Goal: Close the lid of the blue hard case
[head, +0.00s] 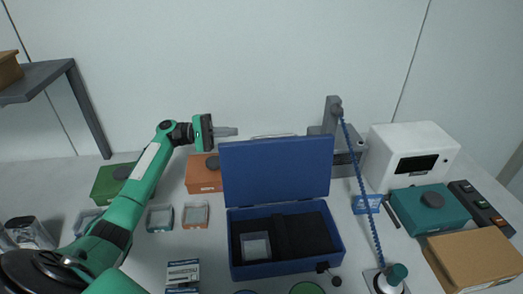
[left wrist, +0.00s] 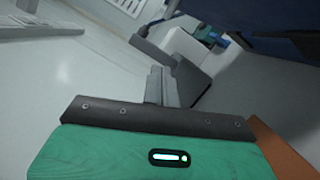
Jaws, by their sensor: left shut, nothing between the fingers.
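The blue hard case (head: 236,258) stands open on the table in the middle of the head view. Its lid (head: 276,170) is raised about upright at the back. Inside are dark foam and a small clear box (head: 256,246). My left gripper (head: 236,131) is shut and empty, just above the lid's upper left corner and seemingly behind it; I cannot tell whether it touches. In the left wrist view the shut fingers (left wrist: 162,85) point away, and a dark blue surface (left wrist: 268,16), likely the lid, shows at the upper right. My right gripper is not in view.
An orange box (head: 203,174) sits left of the lid, a green box (head: 116,181) further left. A grey stand (head: 333,115) and white instrument (head: 410,148) are behind right. A blue chain (head: 362,185) runs down right of the case. Small clear boxes (head: 195,214) lie left of it.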

